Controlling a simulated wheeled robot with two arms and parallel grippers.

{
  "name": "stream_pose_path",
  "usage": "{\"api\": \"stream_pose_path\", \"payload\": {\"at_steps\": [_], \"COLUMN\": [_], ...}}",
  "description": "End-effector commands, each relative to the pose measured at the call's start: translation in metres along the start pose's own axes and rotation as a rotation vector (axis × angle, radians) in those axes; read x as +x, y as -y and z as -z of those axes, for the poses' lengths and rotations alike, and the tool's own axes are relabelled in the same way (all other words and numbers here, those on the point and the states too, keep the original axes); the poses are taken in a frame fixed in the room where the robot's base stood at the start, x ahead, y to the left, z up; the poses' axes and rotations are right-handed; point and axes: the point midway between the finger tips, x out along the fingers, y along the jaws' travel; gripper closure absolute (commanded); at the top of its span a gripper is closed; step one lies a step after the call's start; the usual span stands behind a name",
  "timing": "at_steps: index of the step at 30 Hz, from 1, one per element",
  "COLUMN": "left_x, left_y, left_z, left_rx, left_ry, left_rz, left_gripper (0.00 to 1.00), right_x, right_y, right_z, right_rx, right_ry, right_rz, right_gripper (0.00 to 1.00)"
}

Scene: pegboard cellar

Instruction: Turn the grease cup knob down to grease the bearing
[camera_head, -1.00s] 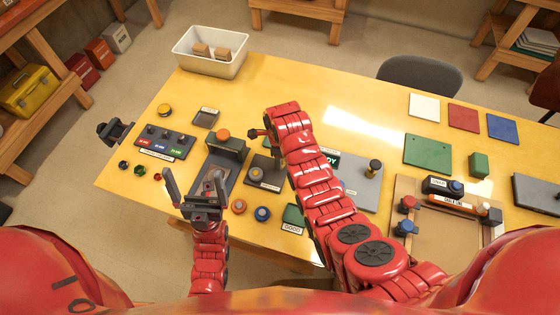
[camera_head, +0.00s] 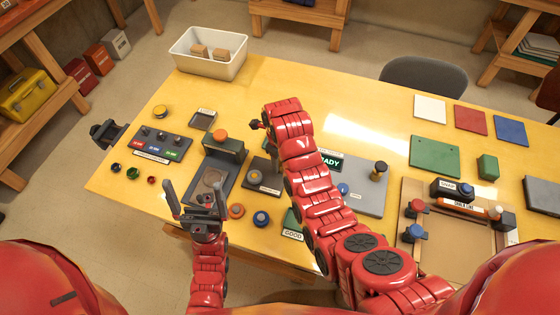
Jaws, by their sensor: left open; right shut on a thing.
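A grey plate (camera_head: 368,200) right of my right arm carries a black knob on a brass-coloured stem (camera_head: 379,171), a blue button (camera_head: 343,189) and a sign ending in "ADY" (camera_head: 332,162). The knob stands upright and may be the grease cup knob; no label confirms it. My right arm covers the plate's left part.
The dark plate (camera_head: 226,178) has an orange knob (camera_head: 220,136) on its block. Round buttons (camera_head: 261,218), a switch panel (camera_head: 160,144) and a vise (camera_head: 108,132) are around it. A wooden fixture (camera_head: 455,245) stands at right. The yellow table's far middle is clear.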

Motion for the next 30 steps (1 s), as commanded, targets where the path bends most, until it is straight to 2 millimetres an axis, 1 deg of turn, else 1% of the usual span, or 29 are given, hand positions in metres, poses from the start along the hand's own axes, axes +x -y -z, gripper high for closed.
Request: {"api": "stream_pose_path", "payload": {"at_steps": [6, 7, 11, 12, 20, 23, 26, 28, 30], "left_x": [0.000, 0.000, 0.000, 0.000, 0.001, 0.006, 0.017, 0.029, 0.045], "left_y": [0.000, 0.000, 0.000, 0.000, 0.000, 0.000, 0.001, 0.001, 0.002], "left_z": [0.000, 0.000, 0.000, 0.000, 0.000, 0.001, 0.003, 0.005, 0.008], "left_rx": [0.000, 0.000, 0.000, 0.000, 0.000, 0.000, 0.000, 0.000, 0.000], "left_ry": [0.000, 0.000, 0.000, 0.000, 0.000, 0.000, 0.000, 0.000, 0.000], "left_rz": [0.000, 0.000, 0.000, 0.000, 0.000, 0.000, 0.000, 0.000, 0.000], "left_gripper": [0.00, 0.00, 0.00, 0.00, 0.00, 0.00, 0.00, 0.00, 0.00], "right_x": [0.000, 0.000, 0.000, 0.000, -0.001, -0.008, -0.025, -0.042, -0.058], "right_y": [0.000, 0.000, 0.000, 0.000, 0.000, 0.000, 0.000, 0.001, 0.000], "right_z": [0.001, 0.001, 0.001, 0.001, 0.000, 0.000, 0.000, 0.000, 0.000], "right_rx": [0.002, 0.001, 0.001, 0.000, -0.001, -0.001, -0.001, 0.000, 0.000], "right_ry": [-0.002, -0.002, -0.001, -0.001, -0.001, 0.000, 0.002, 0.001, 0.000], "right_rz": [0.000, 0.000, 0.000, 0.000, 0.000, 0.000, 0.000, -0.001, -0.003], "right_gripper": [1.00, 0.50, 0.26, 0.23, 0.23, 0.23, 0.23, 0.23, 0.23]}}
